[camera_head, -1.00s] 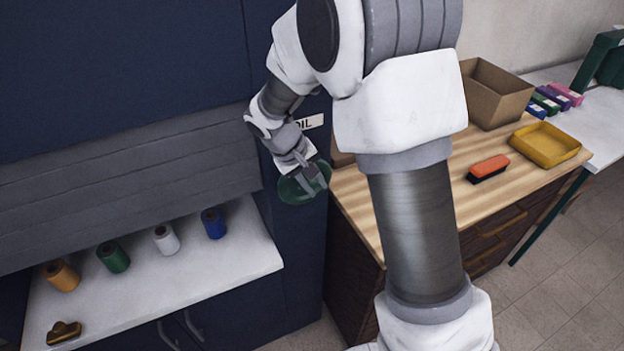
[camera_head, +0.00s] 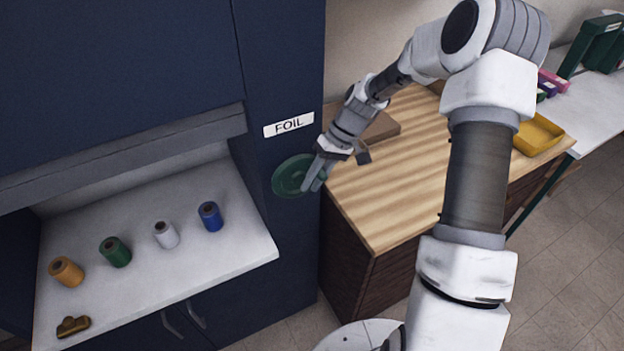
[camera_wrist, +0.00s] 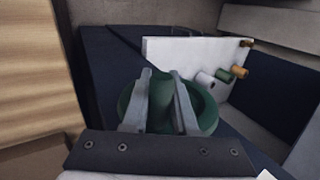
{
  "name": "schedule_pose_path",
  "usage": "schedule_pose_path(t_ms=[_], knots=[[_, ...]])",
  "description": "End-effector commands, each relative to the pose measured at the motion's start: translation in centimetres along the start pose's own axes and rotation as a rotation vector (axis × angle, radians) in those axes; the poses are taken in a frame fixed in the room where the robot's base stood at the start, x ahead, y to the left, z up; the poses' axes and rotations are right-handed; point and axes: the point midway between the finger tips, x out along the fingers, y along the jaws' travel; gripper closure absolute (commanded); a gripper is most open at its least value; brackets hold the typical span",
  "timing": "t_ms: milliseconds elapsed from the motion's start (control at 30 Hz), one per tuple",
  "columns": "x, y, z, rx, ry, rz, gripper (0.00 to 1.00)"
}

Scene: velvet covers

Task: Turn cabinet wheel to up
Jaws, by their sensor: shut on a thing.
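The green cabinet wheel (camera_head: 287,176) is on the dark blue cabinet's side panel, below the white FOIL label (camera_head: 289,124). My gripper (camera_head: 317,174) reaches it from the right and is shut on the right part of the wheel. In the wrist view, the fingers (camera_wrist: 162,78) lie on both sides of a raised green part of the wheel (camera_wrist: 206,108). The grey slatted shutter (camera_head: 130,150) hangs at the top of the cabinet opening, with the shelf (camera_head: 190,265) exposed below.
Orange, green, white and blue spools (camera_head: 209,217) stand on the shelf, with a small brown object (camera_head: 73,326) at its front. A wooden-topped bench (camera_head: 385,215) stands right of the wheel, under my arm. A yellow tray (camera_head: 540,138) lies farther right.

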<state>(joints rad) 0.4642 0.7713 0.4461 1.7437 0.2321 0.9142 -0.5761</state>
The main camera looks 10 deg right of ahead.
Motion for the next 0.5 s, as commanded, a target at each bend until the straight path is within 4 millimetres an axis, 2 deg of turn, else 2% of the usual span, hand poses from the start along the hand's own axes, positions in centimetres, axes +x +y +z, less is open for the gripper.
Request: schedule_pose_path(t_ms=[33,500], knots=[[0.33,0.60,0.02,0.007,0.003,-0.046,1.00],[1.14,0.92,0.13,0.002,-0.003,-0.381,1.00]])
